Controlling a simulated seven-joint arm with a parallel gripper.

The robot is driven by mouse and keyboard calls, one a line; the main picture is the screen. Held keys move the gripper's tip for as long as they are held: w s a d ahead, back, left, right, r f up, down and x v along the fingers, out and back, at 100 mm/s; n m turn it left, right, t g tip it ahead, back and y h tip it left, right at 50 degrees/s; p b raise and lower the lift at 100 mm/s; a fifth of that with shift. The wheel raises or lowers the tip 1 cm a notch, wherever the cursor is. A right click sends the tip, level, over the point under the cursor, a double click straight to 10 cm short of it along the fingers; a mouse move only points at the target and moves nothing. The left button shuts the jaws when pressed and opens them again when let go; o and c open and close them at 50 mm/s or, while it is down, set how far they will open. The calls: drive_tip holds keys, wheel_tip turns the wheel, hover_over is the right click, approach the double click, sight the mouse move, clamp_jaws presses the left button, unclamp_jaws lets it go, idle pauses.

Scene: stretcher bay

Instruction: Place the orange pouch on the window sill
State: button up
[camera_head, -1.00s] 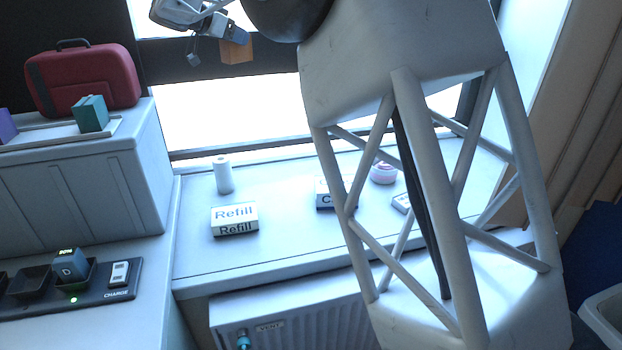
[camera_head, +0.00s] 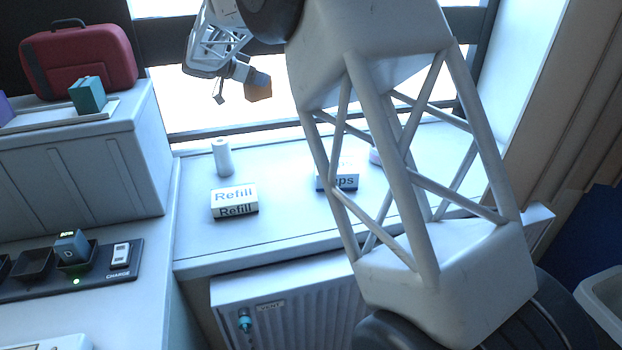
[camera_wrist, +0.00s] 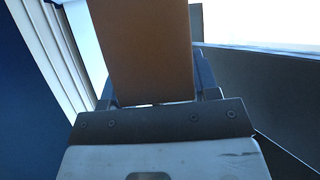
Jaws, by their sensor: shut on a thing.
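The orange pouch (camera_head: 258,85) is held up in front of the window in the head view. It fills the upper middle of the wrist view as a brown-orange slab (camera_wrist: 145,50). My gripper (camera_head: 243,76) is shut on it; the wrist view shows the pouch rising from between the jaws. The window sill (camera_head: 285,185) lies below, and the pouch is clear above it. My arm hides much of the sill's right part.
On the sill stand a white roll (camera_head: 222,158), a Refill box (camera_head: 234,201) and a partly hidden box (camera_head: 340,177). A red case (camera_head: 80,60) and a teal box (camera_head: 87,95) sit at left. A charger (camera_head: 105,270) lies lower left. The sill's front middle is bare.

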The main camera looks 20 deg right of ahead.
wheel_tip(320, 180, down, 18)
drive_tip(key=shift+r, duration=0.2)
wheel_tip(320, 180, down, 6)
drive_tip(key=shift+f, duration=0.15)
idle(0.4)
drive_tip(key=shift+f, duration=1.85)
drive_tip(key=shift+f, duration=0.15)
drive_tip(key=o, duration=1)
drive_tip(key=shift+o, duration=0.2)
drive_tip(key=v, duration=1.2)
